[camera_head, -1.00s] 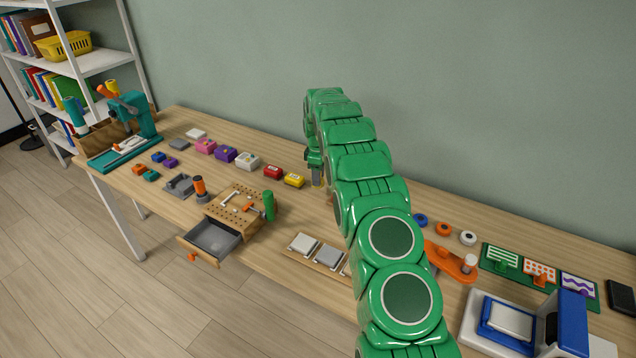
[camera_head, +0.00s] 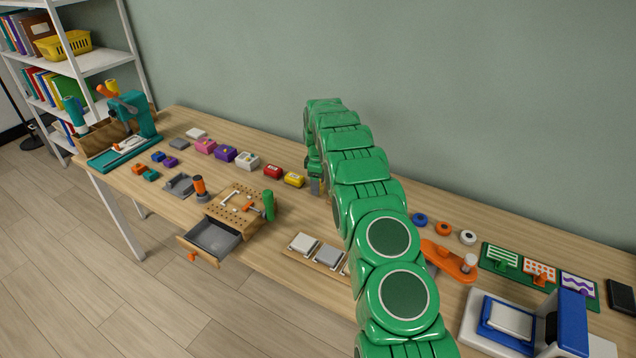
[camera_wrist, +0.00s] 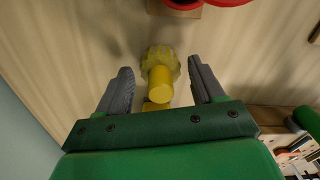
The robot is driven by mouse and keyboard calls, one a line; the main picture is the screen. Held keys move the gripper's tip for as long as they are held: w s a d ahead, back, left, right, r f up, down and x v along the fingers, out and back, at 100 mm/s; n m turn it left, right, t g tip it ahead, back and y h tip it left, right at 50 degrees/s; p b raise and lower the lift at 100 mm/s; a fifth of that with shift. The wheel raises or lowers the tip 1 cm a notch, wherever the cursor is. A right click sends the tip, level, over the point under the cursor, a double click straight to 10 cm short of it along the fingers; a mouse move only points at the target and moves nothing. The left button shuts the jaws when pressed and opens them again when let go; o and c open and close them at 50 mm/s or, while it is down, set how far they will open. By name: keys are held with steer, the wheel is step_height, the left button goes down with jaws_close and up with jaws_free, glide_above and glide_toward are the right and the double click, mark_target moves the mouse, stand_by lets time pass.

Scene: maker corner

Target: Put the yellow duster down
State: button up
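The yellow duster (camera_wrist: 161,78) is in the wrist view, its round handle toward the camera and its frilled head beyond, over the wooden tabletop. My gripper (camera_wrist: 163,80) is open, with one grey finger on each side of the duster. Gaps show between both fingers and the handle. A second yellow part shows at the palm edge, partly hidden. In the head view my gripper (camera_head: 317,187) is low over the table near the wall. The duster is mostly or wholly hidden there by my arm.
A yellow box (camera_head: 293,179) and a red box (camera_head: 272,171) stand just left of my gripper. A pegboard block (camera_head: 240,205) with an open drawer (camera_head: 213,240) is nearer the front. A red object (camera_wrist: 210,3) is at the wrist view's top edge.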

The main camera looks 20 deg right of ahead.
step_height(320, 180, up, 11)
steer(key=shift+r, duration=0.15)
steer(key=s+a+r+m+g, duration=0.1)
steer(key=s+a+r+m, duration=0.15)
steer(key=s+r, duration=0.95)
steer(key=s+a+r+m, duration=0.3)
steer(key=s+r, duration=0.5)
steer(key=s, duration=0.8)
steer(key=s+a+f+m, duration=0.1)
steer(key=s+m, duration=0.2)
steer(key=s, duration=1.5)
steer(key=s+a+f+m, duration=0.1)
steer(key=s+a+m, duration=0.1)
steer(key=s, duration=1.7)
steer(key=shift+a+f+m+g, duration=0.25)
steer(key=shift+f+m+g, duration=0.15)
steer(key=shift+m, duration=0.35)
steer(key=shift+a, duration=0.1)
